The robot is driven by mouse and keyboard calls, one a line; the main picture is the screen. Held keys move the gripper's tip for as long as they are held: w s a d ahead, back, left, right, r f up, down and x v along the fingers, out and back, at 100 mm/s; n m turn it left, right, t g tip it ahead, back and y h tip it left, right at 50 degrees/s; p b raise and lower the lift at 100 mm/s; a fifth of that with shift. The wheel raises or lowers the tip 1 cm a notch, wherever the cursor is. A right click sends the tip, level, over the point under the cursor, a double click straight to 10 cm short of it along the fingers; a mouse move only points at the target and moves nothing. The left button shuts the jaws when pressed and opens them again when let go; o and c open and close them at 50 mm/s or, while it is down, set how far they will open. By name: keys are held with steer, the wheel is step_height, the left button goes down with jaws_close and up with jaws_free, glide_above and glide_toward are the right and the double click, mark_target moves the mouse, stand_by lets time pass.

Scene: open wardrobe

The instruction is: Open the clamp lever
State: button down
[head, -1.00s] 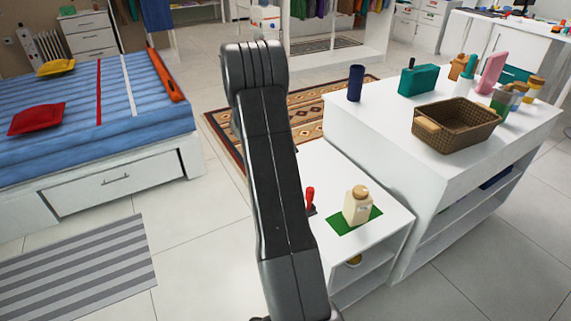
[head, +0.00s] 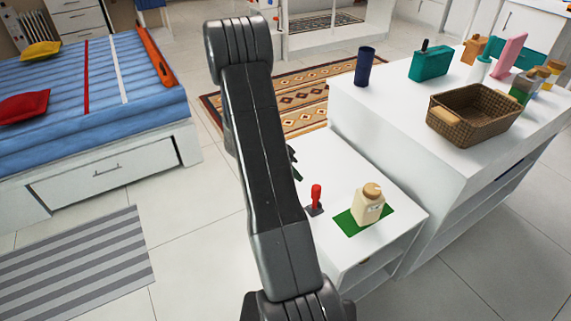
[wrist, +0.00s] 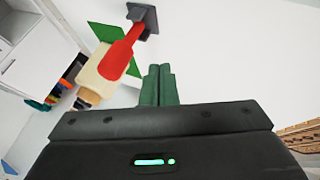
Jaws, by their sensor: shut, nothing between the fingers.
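The clamp lever (head: 316,196) has a red handle standing up from a small dark base on the low white table, in the head view. In the wrist view the red handle (wrist: 120,54) points toward the camera from its grey base (wrist: 143,17). My gripper (wrist: 159,84) shows there with its green fingers together and empty. The fingertips are beside the handle, to its right and slightly below in the picture, and appear apart from it. In the head view only a small part of the gripper (head: 292,156) shows, behind my arm, left of and beyond the lever.
A cream bottle (head: 369,205) with a tan cap stands on a green mat (head: 346,223) right of the lever. A taller white counter (head: 372,107) with a wicker basket (head: 474,114) rises behind at the right. The table around the lever is otherwise clear.

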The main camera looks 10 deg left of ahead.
mark_target(315, 196)
steer(key=shift+s+d+f, duration=0.1)
steer(key=shift+s+d, duration=1.25)
steer(key=shift+d, duration=0.25)
steer(key=shift+d+f+b, duration=0.1)
steer(key=shift+b, duration=0.45)
